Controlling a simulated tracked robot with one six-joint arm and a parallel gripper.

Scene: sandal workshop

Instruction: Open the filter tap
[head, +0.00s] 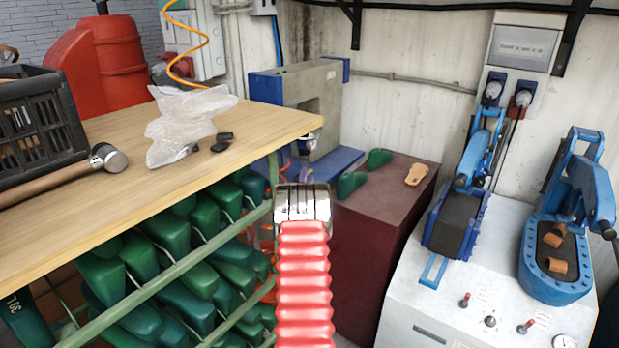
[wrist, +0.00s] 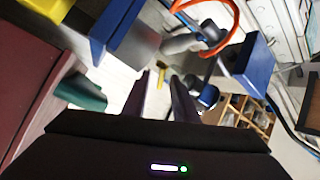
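In the wrist view, my gripper (wrist: 160,78) shows as two dark fingers with a clear gap between them. It is open and nothing is held in the gap. A small yellow lever-like piece (wrist: 161,76) shows beyond the fingertips; it may be the filter tap's handle, but it is too small and blurred to be sure. I cannot tell how far it is from the fingers or how it is turned. A grey rounded part (wrist: 184,43) and an orange-red hose (wrist: 177,15) lie above it. In the head view I cannot make out the tap or the gripper's fingers.
A wooden bench (head: 270,119) holds a black crate (head: 38,130), a hammer (head: 108,157) and a plastic bag (head: 180,125). Green lasts fill the rack below. A dark red cabinet (head: 375,215) and a white machine (head: 400,320) stand right. The wrist view shows a blue box (wrist: 256,66).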

